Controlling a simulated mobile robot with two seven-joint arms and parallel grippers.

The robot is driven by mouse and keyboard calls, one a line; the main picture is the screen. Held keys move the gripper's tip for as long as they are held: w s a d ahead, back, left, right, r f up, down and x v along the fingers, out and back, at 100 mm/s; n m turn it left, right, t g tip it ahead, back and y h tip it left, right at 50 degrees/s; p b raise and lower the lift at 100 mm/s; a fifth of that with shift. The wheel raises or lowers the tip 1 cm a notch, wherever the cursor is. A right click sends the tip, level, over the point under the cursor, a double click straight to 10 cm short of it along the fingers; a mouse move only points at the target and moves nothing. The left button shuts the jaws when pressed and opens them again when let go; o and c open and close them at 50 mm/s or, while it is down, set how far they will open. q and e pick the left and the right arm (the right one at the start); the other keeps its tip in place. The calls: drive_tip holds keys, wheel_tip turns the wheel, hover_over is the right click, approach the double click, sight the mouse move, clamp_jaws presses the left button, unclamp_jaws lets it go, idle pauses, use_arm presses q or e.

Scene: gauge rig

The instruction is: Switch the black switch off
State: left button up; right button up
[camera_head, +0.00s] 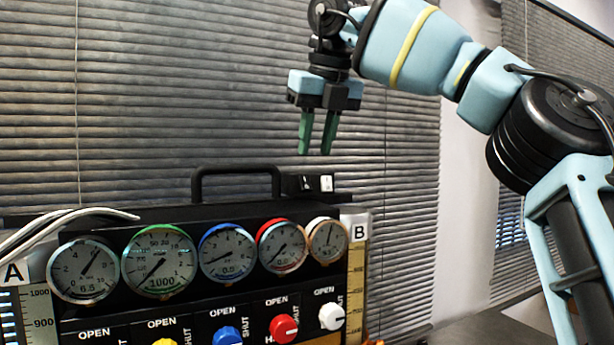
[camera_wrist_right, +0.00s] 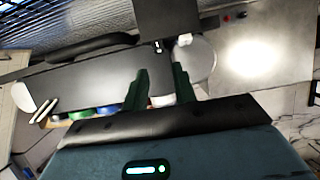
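A small black switch box (camera_head: 293,186) sits on top of the gauge rig, right of its carry handle. A black switch (camera_head: 306,183) shows on its face beside a white one (camera_head: 326,183); which way the black switch is set is too small to tell. My right gripper (camera_head: 315,149) hangs above the box, pointing down. Its two green fingers are apart and empty, with a visible gap between them and the box. In the right wrist view, the fingers (camera_wrist_right: 160,72) also stand apart, with small black-and-white details of the rig beyond their tips. My left gripper is not in view.
The gauge rig (camera_head: 215,302) carries several round gauges and coloured knobs. Its black handle (camera_head: 236,171) rises left of the switch box. Pale cables (camera_head: 70,218) run over the left end. Dark blinds (camera_head: 150,90) hang behind. Space around the right gripper is free.

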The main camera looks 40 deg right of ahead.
sight(307, 187)
drive_tip(key=shift+x, duration=3.45)
